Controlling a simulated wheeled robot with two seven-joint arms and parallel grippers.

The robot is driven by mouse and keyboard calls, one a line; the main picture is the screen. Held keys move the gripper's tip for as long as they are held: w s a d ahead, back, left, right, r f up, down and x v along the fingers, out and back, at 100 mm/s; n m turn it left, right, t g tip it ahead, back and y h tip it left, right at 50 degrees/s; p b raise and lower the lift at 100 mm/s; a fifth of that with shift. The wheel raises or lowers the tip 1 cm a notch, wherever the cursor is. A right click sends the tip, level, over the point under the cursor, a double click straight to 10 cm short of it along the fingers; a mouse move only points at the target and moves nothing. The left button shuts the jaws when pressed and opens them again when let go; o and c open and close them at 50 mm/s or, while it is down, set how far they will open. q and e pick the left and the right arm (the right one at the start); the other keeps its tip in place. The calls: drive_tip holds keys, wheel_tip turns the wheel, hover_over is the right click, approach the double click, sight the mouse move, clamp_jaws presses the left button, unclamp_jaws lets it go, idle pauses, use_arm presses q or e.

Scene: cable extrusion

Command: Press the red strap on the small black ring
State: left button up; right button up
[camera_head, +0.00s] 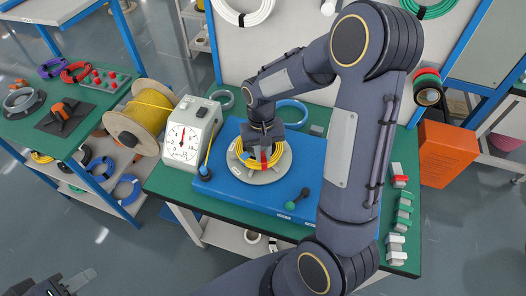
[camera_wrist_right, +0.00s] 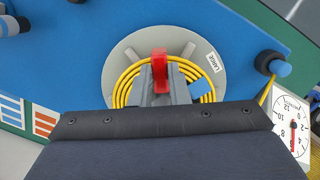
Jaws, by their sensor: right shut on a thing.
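A red strap (camera_wrist_right: 160,66) is between the jaws of my right gripper (camera_wrist_right: 160,92), which is shut on it. In the head view the right gripper (camera_head: 262,146) points down, with the red strap (camera_head: 265,159) at its tips over a yellow cable coil (camera_head: 239,157). The coil also shows in the wrist view (camera_wrist_right: 121,92), around the jaws on a round grey plate (camera_wrist_right: 119,58) labelled LARGE. Whether the strap touches the coil is hard to tell. I see no small black ring at the plate. My left gripper (camera_head: 72,283) is partly in view at the lower left; its jaws are unclear.
The plate stands on a blue board (camera_head: 228,182) on a green table (camera_head: 160,181). A dial gauge (camera_head: 191,137) and a yellow cable spool (camera_head: 137,124) are at left. A black-and-green handle (camera_head: 298,198) lies at the board's front. Small clamps (camera_head: 400,212) line the right edge.

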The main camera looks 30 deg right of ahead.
drive_tip(key=shift+f+b, duration=0.4)
drive_tip(key=shift+f, duration=0.15)
idle(1.3)
drive_tip(key=o, duration=0.9)
drive_tip(key=shift+c, duration=0.2)
drive_tip(key=shift+r, duration=0.1)
wheel_tip(320, 180, up, 8)
drive_tip(key=p, duration=0.6)
